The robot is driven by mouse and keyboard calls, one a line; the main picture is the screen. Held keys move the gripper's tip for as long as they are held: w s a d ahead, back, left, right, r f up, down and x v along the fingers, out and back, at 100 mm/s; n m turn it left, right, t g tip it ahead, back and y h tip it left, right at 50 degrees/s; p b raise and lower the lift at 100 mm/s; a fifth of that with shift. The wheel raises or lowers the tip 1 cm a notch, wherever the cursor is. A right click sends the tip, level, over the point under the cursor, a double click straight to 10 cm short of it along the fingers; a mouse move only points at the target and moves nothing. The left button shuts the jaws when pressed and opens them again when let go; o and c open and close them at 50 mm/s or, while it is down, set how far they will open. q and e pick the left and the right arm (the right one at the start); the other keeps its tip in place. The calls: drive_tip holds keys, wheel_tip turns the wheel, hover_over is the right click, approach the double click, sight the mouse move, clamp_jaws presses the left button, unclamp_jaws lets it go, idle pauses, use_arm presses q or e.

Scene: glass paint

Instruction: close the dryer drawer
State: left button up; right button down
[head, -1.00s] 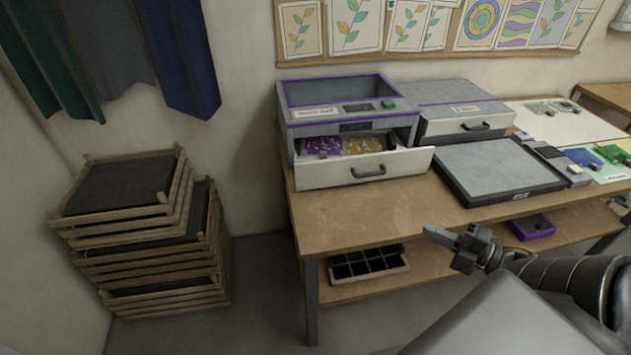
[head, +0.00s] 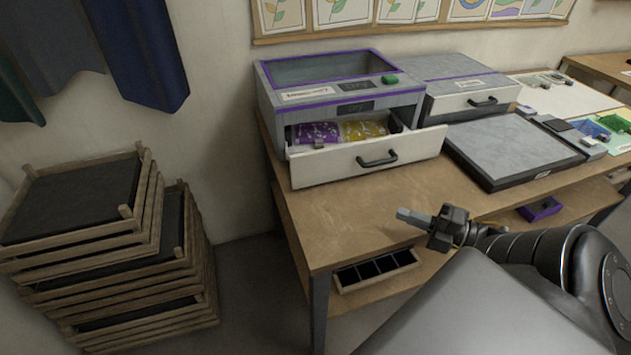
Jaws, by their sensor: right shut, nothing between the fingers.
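The dryer (head: 334,80) is a grey box with purple trim and a green button, standing at the left end of the wooden table. Its drawer (head: 330,167) is pulled out, with a white front and a dark handle (head: 377,159). A purple piece (head: 318,131) and a yellow piece (head: 363,129) lie inside the drawer. My left gripper is out of view.
A second grey unit with a drawer (head: 470,102) stands right of the dryer. A flat grey board (head: 508,146) lies in front of it. Stacked wooden trays (head: 110,245) stand on the floor at left. The lower shelf holds a black divided tray (head: 377,268). Bare tabletop (head: 330,215) lies before the drawer.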

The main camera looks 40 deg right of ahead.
drive_tip(key=shift+w, duration=0.15)
drive_tip(key=shift+w+a+r, duration=0.1)
drive_tip(key=shift+w+a, duration=0.15)
drive_tip(key=p, duration=0.4)
approach(307, 173)
drive_tip(key=a, duration=0.1)
drive_tip(key=w+a, duration=0.1)
drive_tip(key=a, duration=0.1)
drive_tip(key=shift+w+a+r, duration=0.1)
drive_tip(key=shift+a+r, duration=0.15)
drive_tip(key=w, duration=0.3)
drive_tip(key=shift+w+d+f, duration=0.1)
drive_tip(key=shift+d, duration=0.3)
drive_tip(key=shift+w+d, duration=0.15)
drive_tip(key=shift+w, duration=0.3)
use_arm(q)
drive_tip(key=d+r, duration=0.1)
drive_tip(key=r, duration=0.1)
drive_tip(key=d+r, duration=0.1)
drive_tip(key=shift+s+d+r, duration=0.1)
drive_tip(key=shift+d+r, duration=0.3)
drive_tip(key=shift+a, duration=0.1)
